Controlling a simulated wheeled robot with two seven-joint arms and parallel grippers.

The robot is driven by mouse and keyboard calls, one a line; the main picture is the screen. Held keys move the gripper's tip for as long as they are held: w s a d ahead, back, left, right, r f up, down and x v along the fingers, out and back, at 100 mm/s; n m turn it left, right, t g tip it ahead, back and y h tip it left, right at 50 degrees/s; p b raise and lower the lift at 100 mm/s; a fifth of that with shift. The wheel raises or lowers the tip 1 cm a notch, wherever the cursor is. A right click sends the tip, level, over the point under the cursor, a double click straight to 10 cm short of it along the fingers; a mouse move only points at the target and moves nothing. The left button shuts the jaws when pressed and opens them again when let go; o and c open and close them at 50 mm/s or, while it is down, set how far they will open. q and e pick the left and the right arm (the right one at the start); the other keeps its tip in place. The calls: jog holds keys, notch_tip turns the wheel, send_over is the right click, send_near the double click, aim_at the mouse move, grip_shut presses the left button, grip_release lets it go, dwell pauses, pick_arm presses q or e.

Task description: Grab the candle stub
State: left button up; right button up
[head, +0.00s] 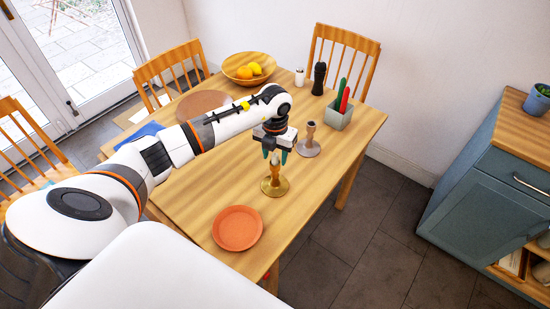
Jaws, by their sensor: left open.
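A brass-coloured candle holder (274,188) stands upright on the wooden table. I cannot tell whether the fingers reach around the stub's upper end. A second, grey-pink holder (308,147) with a dark top stands just behind and to the right of the gripper. My right gripper is not in view.
A terracotta plate (237,228) lies at the table's near side. A fruit bowl (249,68), a white shaker (299,77), a dark pepper mill (319,78) and a grey utensil box (339,116) stand farther back. The right part of the table (345,150) is clear.

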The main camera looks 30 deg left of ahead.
pick_arm(q)
jog(key=shift+f, duration=0.15)
grip_shut()
